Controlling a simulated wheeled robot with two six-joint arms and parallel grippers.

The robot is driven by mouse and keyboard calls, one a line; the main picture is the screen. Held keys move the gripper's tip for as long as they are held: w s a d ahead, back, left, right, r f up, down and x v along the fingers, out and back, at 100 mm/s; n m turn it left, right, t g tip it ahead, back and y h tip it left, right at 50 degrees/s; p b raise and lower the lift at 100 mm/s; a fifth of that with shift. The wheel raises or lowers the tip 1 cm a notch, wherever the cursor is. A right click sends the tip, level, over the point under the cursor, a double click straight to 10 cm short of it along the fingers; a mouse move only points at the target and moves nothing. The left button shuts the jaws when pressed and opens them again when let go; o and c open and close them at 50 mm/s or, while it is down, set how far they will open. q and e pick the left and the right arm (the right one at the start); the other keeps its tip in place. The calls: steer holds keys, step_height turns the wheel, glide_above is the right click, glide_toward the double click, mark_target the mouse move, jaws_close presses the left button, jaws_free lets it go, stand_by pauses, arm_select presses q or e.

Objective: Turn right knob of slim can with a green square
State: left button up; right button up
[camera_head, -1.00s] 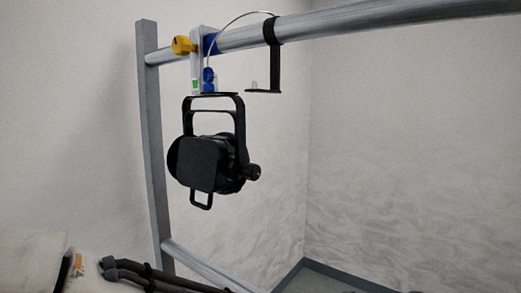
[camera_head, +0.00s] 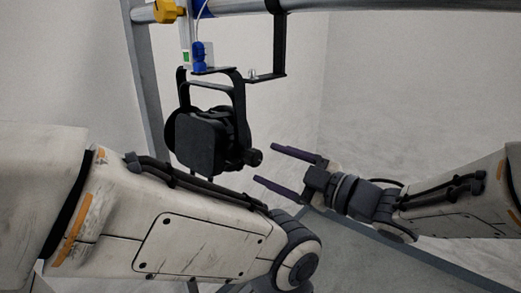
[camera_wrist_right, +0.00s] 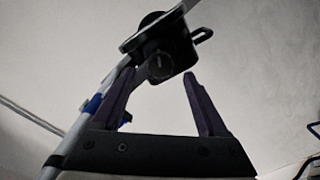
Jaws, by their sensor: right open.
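The slim can (camera_head: 205,140) is black and hangs in a black yoke below a clamp on the rail. A green square (camera_head: 186,57) shows on the light-coloured clamp part above it. The can's right knob (camera_head: 256,157) sticks out from its right side. My right gripper (camera_head: 264,163) is open, with purple fingers pointing left towards the knob. In the right wrist view the knob (camera_wrist_right: 160,66) appears between and beyond the fingertips (camera_wrist_right: 158,72), and nothing is gripped. My left arm comes in from the left below the can; its gripper is not visible.
A grey rail (camera_head: 345,5) runs across the top with a yellow knob (camera_head: 166,11) and blue clamp parts (camera_head: 199,57). A black bracket (camera_head: 278,45) hangs right of the can. A grey post (camera_head: 146,80) stands left.

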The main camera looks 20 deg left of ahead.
mark_target(258, 159)
steer(key=p+x, duration=0.1)
steer(key=x, duration=0.4)
steer(key=shift+d, duration=0.1)
jaws_close()
